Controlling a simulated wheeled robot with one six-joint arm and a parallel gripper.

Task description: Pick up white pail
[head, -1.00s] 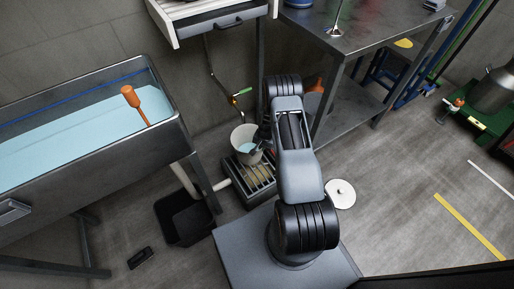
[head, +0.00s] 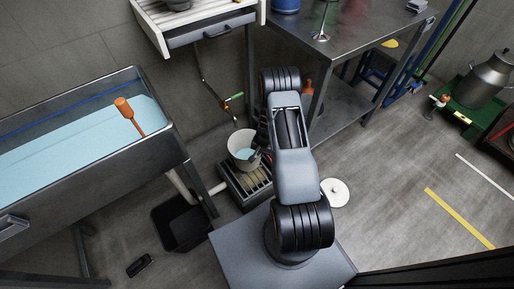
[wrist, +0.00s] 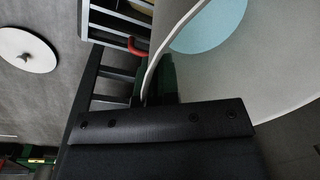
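The white pail (head: 237,149), with pale blue liquid (head: 246,154) in it, stands upright at the drain grate (head: 250,186); I cannot tell whether its base touches the grate. My gripper, mostly hidden by my arm in the head view, is at the pail's right side. In the wrist view, my gripper's dark fingers (wrist: 155,84) are shut on the pail's wall near the rim, one on each side. The pail's pale wall (wrist: 235,85) and liquid (wrist: 207,22) fill the right of that view.
A steel tank (head: 165,143) with pale blue liquid stands to the left. A steel table (head: 365,30) stands at the back right. A black bin (head: 183,222) and a white round lid (head: 335,192) are on the floor. Open floor lies to the right.

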